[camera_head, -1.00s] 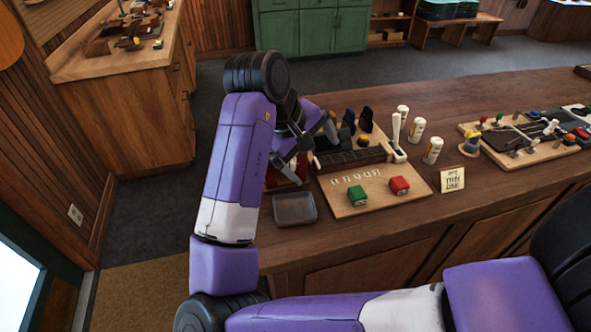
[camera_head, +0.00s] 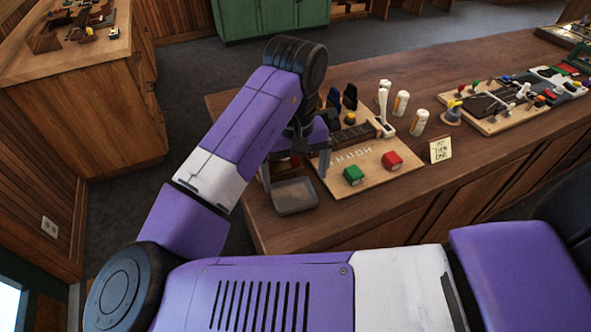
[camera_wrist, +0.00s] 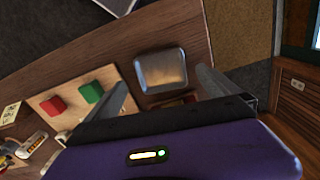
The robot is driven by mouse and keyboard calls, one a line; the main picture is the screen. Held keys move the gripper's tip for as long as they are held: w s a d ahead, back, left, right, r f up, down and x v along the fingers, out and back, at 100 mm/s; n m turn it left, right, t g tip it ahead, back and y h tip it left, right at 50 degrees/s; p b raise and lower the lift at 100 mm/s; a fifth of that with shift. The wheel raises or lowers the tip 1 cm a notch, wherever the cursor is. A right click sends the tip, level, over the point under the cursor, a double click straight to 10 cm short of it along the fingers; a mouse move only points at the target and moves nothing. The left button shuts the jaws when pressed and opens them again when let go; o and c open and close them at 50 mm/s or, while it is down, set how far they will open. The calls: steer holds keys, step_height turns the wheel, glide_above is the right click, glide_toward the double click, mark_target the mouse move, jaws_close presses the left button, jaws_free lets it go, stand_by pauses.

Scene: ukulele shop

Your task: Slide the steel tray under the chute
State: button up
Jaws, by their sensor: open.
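The steel tray (camera_head: 294,196) is a small, shallow grey square pan. It lies flat on the counter near its left front corner, left of a light wooden board (camera_head: 372,181). In the wrist view the tray (camera_wrist: 161,70) shows between and just beyond the fingers of my gripper (camera_wrist: 163,86). The gripper is open and empty, with its fingers spread; I cannot tell its height above the counter. A red part (camera_wrist: 178,100) shows beside the tray, partly covered by the gripper. I cannot make out the chute clearly.
A green block (camera_head: 353,174) and a red block (camera_head: 392,160) sit on the board. A white lever (camera_head: 385,118), white bottles (camera_head: 400,105) and a small sign (camera_head: 440,150) stand behind and right. The counter's edge is close to the tray.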

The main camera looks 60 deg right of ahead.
mark_target(295, 202)
steer(key=shift+f, duration=3.6)
steer(key=c, duration=1.1)
